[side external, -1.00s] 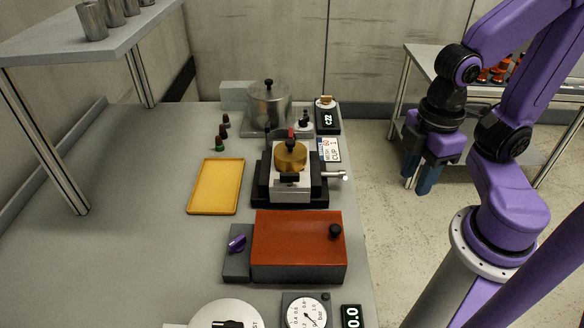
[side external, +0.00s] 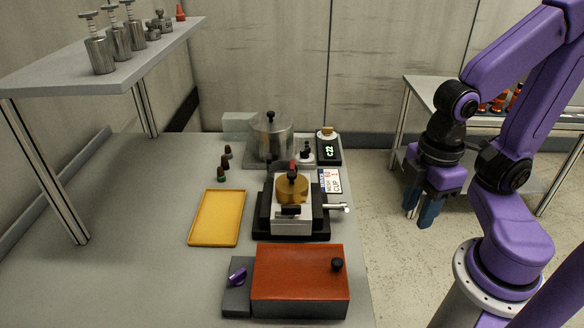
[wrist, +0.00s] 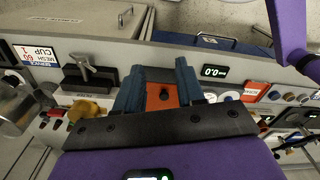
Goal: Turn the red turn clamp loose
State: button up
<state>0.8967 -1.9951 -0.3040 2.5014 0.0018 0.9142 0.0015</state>
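A small red part (side external: 292,166), which looks like the red turn clamp, stands at the back of the brass dome (side external: 292,188) on the black and silver fixture in the side view. It is small and partly hidden by the dome's dark knob. In the wrist view the brass dome (wrist: 85,110) shows at left, and I cannot make out the red part there. My gripper (side external: 421,210) hangs over the floor to the right of the table, well apart from the fixture. Its two blue fingers are spread and empty, also in the wrist view (wrist: 160,84).
A red-topped box (side external: 300,275) with a purple knob (side external: 238,276) stands in front of the fixture. A yellow tray (side external: 217,218) lies left. A steel pot (side external: 270,137) and a scale (side external: 328,150) stand behind. A raised shelf (side external: 110,65) overhangs the left side.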

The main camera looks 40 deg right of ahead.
jog(key=w+a+r+m, duration=0.35)
jog(key=w+m, duration=0.25)
jog(key=w, duration=0.3)
notch_tip(320, 180, up, 5)
jog(key=m, duration=1.6)
send_over(292, 165)
notch_tip(292, 165, down, 17)
jog(key=shift+f, duration=0.1)
grip_shut()
